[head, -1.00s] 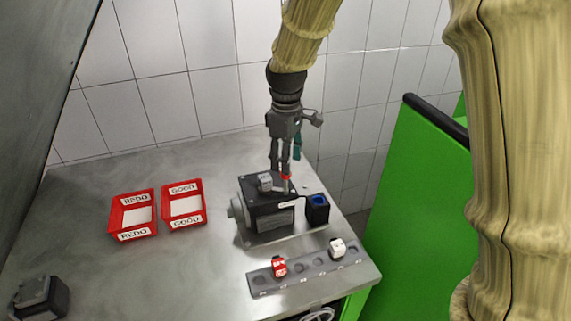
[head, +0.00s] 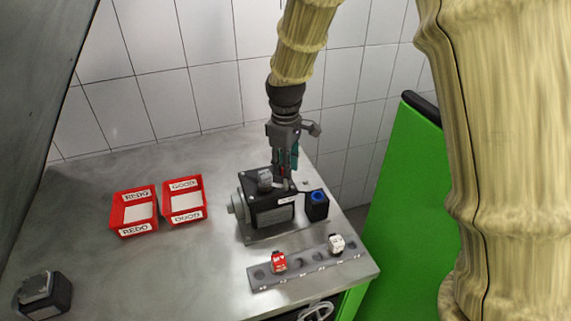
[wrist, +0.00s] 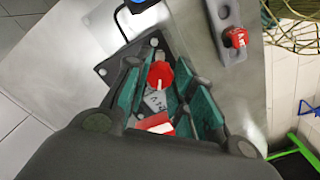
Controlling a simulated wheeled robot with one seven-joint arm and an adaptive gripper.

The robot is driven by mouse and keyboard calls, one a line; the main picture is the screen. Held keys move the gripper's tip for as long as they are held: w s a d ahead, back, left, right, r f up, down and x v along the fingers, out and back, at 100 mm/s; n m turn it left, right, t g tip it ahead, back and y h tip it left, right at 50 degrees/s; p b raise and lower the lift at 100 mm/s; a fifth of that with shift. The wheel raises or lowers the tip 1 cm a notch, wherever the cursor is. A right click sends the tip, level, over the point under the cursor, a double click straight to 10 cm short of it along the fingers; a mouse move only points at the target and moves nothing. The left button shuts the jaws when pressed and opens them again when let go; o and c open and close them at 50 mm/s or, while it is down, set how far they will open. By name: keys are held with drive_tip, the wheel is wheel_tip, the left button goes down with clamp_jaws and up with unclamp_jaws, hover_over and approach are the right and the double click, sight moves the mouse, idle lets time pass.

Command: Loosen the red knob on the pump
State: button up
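The pump (head: 272,212) is a dark box with a grey front on the bench, right of centre. In the wrist view the red knob (wrist: 160,75), with a white mark, sits on the pump's dark top. My gripper (head: 287,180) points down over the right rear of the pump top. Its green-padded fingers (wrist: 163,82) are apart, one on each side of the knob; I cannot tell whether they touch it. The head view hides the knob behind the fingers. A second red and white piece (wrist: 155,126) shows nearer the palm; what it is is unclear.
A black box with a blue top (head: 317,206) stands right of the pump. A grey strip (head: 302,266) in front holds a red part (head: 279,262) and a white part (head: 336,244). Red REDO (head: 135,229) and GOOD (head: 186,216) trays stand left. A tiled wall is behind.

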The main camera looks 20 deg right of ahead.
drive_tip(key=shift+r+n, duration=0.1)
drive_tip(key=shift+n, duration=0.3)
drive_tip(key=n+p, duration=0.1)
drive_tip(key=n, duration=0.2)
drive_tip(key=shift+p, duration=0.3)
drive_tip(key=n+p, duration=0.2)
drive_tip(key=n, duration=0.3)
drive_tip(key=shift+r+n, duration=0.1)
drive_tip(key=shift+n, duration=0.2)
drive_tip(key=n+p, duration=0.2)
drive_tip(key=n, duration=0.2)
drive_tip(key=shift+p, duration=0.35)
drive_tip(key=shift+w+n+p, duration=0.1)
drive_tip(key=shift+n+p, duration=0.5)
drive_tip(key=shift+n, duration=1.6)
drive_tip(key=o, duration=1.1)
drive_tip(key=shift+d, duration=0.1)
drive_tip(key=shift+c, duration=0.2)
